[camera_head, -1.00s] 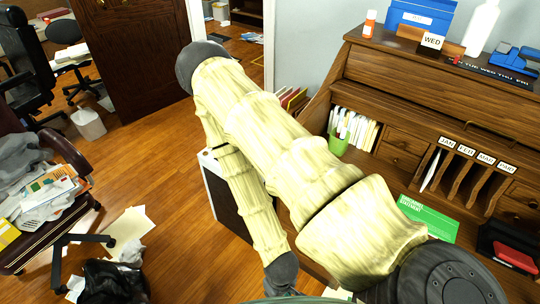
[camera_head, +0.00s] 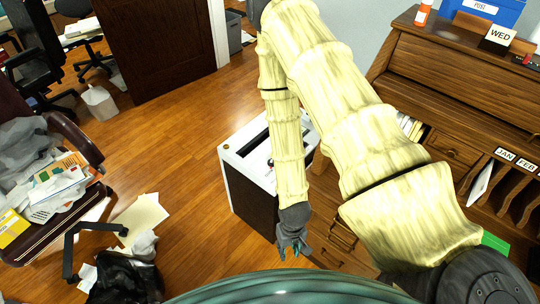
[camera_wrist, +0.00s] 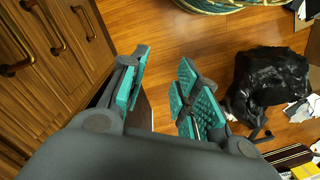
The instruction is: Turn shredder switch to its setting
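The shredder (camera_head: 240,172) stands on the wood floor left of the desk in the head view. It has a white top with a dark slot and a dark front. A small dark and reddish detail (camera_head: 270,163) shows on its top beside my forearm; I cannot tell if it is the switch. My arm covers part of the top. My gripper (camera_head: 294,250) hangs in front of the shredder, apart from it. In the wrist view my gripper (camera_wrist: 160,85) has its teal finger pads spread apart, with nothing between them.
The wooden desk (camera_head: 455,95) with drawers (camera_wrist: 60,45) stands close on the right. A black bag (camera_head: 125,275) and papers (camera_head: 140,218) lie on the floor at left, near a chair piled with papers (camera_head: 50,190). Floor between them and the shredder is clear.

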